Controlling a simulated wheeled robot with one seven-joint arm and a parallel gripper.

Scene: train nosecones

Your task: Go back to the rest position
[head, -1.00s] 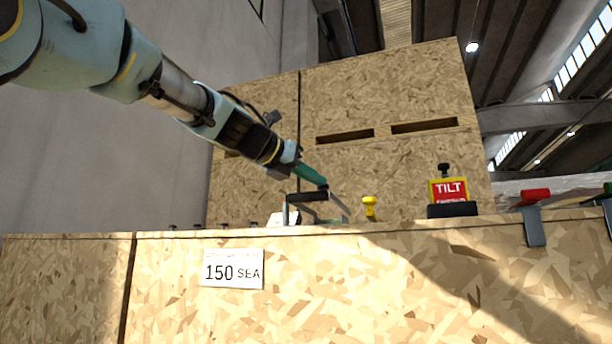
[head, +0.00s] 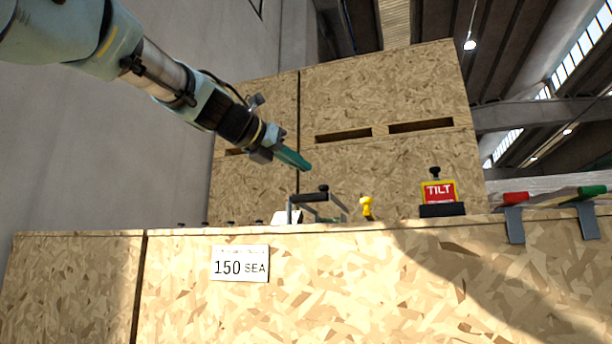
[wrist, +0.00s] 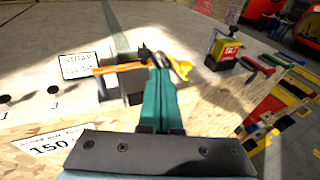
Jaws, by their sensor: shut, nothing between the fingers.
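My gripper (head: 304,164) is shut and empty, its green fingers together. In the head view it is raised above and left of a metal frame with a black bar (head: 310,197) on the wooden bench, with a visible gap. In the wrist view the closed fingers (wrist: 160,92) point out over the bench top, and the frame lies partly hidden behind them.
The wooden bench (head: 330,290) bears a "150 SEA" label (head: 240,264). Tall wooden panels (head: 390,85) rise behind.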

